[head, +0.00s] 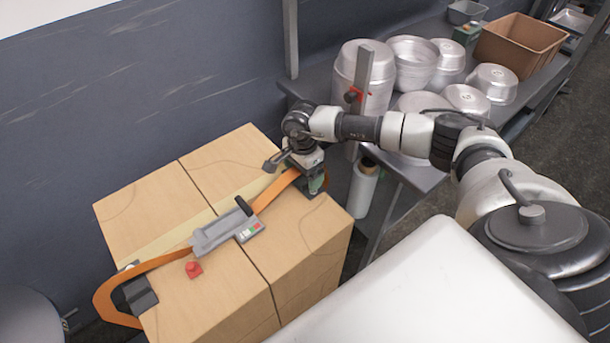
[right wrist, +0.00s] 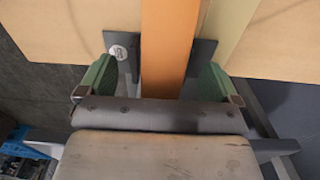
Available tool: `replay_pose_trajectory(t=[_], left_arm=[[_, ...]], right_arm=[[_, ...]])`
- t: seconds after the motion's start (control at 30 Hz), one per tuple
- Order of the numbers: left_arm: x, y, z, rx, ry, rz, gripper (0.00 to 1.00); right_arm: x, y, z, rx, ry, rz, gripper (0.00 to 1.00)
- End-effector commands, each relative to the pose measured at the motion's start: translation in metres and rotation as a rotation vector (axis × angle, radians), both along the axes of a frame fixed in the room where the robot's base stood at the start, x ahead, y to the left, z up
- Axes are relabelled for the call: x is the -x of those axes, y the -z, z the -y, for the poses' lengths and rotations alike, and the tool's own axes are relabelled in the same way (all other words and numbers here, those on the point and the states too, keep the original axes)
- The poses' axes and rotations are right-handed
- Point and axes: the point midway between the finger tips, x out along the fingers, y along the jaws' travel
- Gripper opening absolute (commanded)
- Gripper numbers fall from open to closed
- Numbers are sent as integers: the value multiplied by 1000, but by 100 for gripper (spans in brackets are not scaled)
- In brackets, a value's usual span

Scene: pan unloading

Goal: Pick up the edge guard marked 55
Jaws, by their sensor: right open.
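A dark edge guard (right wrist: 203,52) with a round white label sits at the carton's edge under an orange strap (right wrist: 168,45) in the right wrist view. The number on its label is too small to read surely. My right gripper (head: 316,182) is at the right end of the cartons; its green fingers are apart, one on each side of the guard and strap, in the right wrist view (right wrist: 158,84). It mostly hides this guard in the head view. Another dark edge guard (head: 141,295) lies under the strap at the cartons' left end. My left gripper is not in view.
A grey strapping tool (head: 225,230) and a small red piece (head: 193,269) lie on the cartons (head: 235,160). A metal table (head: 425,178) behind holds several pans (head: 412,60) and a brown bin (head: 520,44). A white roll (head: 363,188) stands beside the cartons.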

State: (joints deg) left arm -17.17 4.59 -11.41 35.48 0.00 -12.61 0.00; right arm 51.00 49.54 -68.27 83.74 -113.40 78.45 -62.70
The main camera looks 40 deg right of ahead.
Motion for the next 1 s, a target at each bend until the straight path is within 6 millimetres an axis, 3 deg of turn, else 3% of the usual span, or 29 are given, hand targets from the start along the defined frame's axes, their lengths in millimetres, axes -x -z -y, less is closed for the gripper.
replay_pose_trajectory(t=[0.23,0.57,0.83,1.0], left_arm=[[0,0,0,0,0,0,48],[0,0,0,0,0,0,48],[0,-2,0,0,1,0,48],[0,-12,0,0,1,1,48]], right_arm=[[0,1,0,0,0,0,91],[0,1,0,0,0,0,40],[0,-2,0,0,1,1,38],[-2,-18,1,-1,5,2,38]])
